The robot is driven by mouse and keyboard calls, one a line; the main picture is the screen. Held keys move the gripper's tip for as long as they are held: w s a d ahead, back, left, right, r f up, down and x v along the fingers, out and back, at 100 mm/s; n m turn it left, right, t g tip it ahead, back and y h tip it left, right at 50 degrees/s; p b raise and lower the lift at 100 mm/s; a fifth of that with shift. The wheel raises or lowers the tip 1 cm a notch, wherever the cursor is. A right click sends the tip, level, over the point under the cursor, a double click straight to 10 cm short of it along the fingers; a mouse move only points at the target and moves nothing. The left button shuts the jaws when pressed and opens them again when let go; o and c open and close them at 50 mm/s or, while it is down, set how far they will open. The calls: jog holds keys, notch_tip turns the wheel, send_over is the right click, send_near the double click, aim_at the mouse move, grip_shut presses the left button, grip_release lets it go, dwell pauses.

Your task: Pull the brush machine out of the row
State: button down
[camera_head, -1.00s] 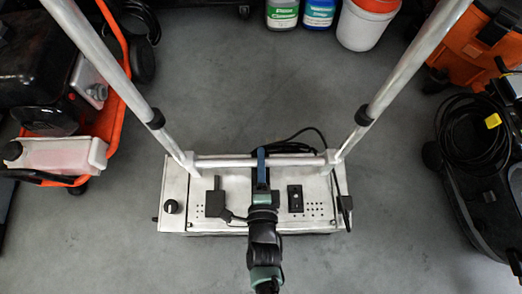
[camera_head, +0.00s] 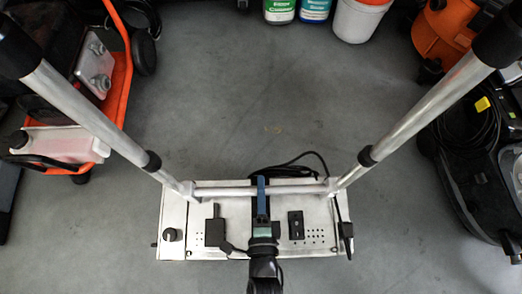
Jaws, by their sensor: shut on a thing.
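The brush machine (camera_head: 180,222) is a low silver box with a knob, a black switch and vent holes on top. It stands on the grey floor at the bottom middle of the head view. Two silver handle tubes rise from it and spread to the upper left and upper right, with a crossbar (camera_head: 225,190) between their lower ends. My gripper (camera_head: 262,186) is over the middle of the machine, shut on the crossbar. My wrist hides part of the machine's top.
An orange-framed machine (camera_head: 115,95) with a pale tank stands at the left. A black machine with a coiled cable (camera_head: 470,195) stands at the right, near an orange vacuum (camera_head: 440,40). Bottles (camera_head: 280,10) and a white bucket (camera_head: 355,20) are at the back. The middle floor is clear.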

jog(key=c, duration=0.6)
grip_release()
jog(key=s+p, duration=0.1)
jog(key=s, duration=0.3)
jog(key=s+r+p, duration=0.1)
jog(key=s, duration=0.3)
jog(key=s+r+p, duration=0.1)
jog(key=s+p, duration=0.1)
jog(key=s, duration=0.2)
jog(key=shift+s+r, duration=0.25)
jog(key=shift+s, duration=0.1)
